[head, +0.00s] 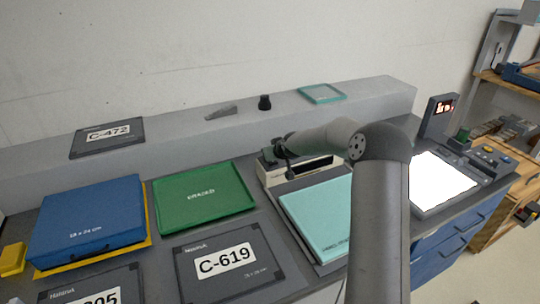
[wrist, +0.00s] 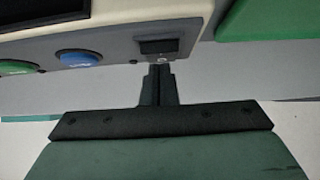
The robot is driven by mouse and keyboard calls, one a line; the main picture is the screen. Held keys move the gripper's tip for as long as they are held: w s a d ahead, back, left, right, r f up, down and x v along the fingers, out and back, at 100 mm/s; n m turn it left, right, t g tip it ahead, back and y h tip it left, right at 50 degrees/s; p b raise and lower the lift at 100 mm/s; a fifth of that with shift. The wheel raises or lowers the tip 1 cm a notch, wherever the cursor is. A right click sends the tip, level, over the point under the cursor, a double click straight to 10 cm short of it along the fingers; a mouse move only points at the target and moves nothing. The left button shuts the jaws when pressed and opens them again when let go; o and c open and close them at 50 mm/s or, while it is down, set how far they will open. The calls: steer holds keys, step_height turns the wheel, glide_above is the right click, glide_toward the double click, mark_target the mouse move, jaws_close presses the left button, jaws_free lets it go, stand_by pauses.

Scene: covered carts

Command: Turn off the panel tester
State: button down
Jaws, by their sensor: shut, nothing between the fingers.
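A cream device with a grey front edge, apparently the panel tester (head: 305,172), stands mid-bench behind a teal panel (head: 322,215). In the wrist view its cream body (wrist: 150,14) fills the top, with a dark display at the upper left. A green button (wrist: 18,67), a blue button (wrist: 78,57) and a black rocker switch (wrist: 158,46) line its front face. My gripper (wrist: 160,70) is shut and empty, with its fingertips just below the switch; I cannot tell if they touch it. In the head view my wrist partly hides the device.
A green tray (head: 204,196) lies left of the device, and a blue case (head: 88,222) farther left. A black C-619 case (head: 228,262) lies in front. A lit white light panel (head: 440,184) with a red display (head: 443,106) stands right. A grey ledge (head: 370,96) runs behind.

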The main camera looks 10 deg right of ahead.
steer(key=shift+w+a+r, duration=0.1)
steer(key=shift+w+a, duration=0.05)
steer(key=shift+w, duration=0.55)
steer(key=shift+r, duration=0.15)
steer(key=shift+r, duration=0.4)
steer(key=r, duration=0.1)
steer(key=r+p, duration=0.1)
steer(key=r, duration=0.1)
steer(key=shift+w, duration=0.25)
steer(key=w+r+b+v, duration=0.1)
steer(key=v, duration=0.9)
steer(key=shift+a+r+b, duration=0.15)
steer(key=shift+b, duration=0.15)
steer(key=shift+w, duration=0.15)
steer(key=s+a+f+g, duration=0.2)
steer(key=s+g, duration=0.1)
steer(key=s, duration=1.3)
steer(key=s+a+f+m+g+h, duration=0.1)
steer(key=s+a+f+g, duration=0.1)
steer(key=s, duration=1.4)
steer(key=s+a+f+m+g, duration=0.1)
steer(key=s+g, duration=0.3)
steer(key=s, duration=1.2)
steer(key=shift+a+f+h, duration=0.4)
steer(key=shift+f, duration=0.1)
